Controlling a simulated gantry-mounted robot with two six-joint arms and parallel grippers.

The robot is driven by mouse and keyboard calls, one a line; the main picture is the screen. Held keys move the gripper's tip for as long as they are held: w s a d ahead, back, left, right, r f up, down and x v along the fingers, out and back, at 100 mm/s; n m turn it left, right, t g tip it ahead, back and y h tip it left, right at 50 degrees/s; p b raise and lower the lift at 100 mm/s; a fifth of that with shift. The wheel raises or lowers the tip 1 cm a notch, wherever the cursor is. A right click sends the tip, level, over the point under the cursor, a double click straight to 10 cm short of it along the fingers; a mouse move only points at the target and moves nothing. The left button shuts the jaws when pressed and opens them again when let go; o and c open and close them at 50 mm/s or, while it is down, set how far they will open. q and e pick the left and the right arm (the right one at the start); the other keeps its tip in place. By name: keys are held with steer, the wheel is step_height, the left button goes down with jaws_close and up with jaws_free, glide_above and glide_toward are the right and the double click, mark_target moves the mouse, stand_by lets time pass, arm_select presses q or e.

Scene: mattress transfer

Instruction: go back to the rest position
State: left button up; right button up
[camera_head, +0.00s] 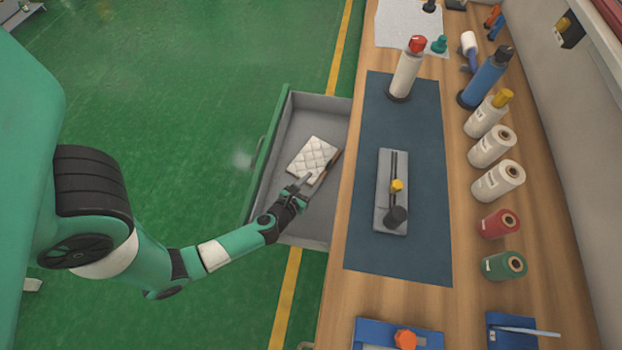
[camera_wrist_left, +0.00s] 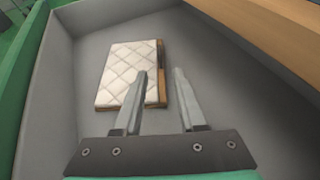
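A small white quilted mattress (camera_head: 312,156) lies flat in an open grey drawer (camera_head: 300,112). In the left wrist view the mattress (camera_wrist_left: 130,72) shows a brown wooden edge along its right side. My left gripper (camera_head: 308,184) is over the drawer, at the near end of the mattress. In the left wrist view its two fingers (camera_wrist_left: 160,85) are apart with a clear gap between them. The left finger overlaps the mattress's right edge in the picture, and nothing is clamped. My right gripper does not show in either view.
The drawer sticks out from a wooden workbench (camera_head: 340,290). On the bench are a dark blue mat (camera_head: 415,255) with a grey fixture (camera_head: 385,165), a white bottle (camera_head: 404,75), a blue bottle (camera_head: 485,78) and several rolls. The green floor (camera_head: 200,60) left of the drawer is clear.

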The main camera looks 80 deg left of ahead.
arm_select(q)
steer(key=shift+s+d+r, duration=0.15)
steer(key=shift+s+d, duration=0.1)
steer(key=shift+s, duration=0.05)
stand_by(0.4)
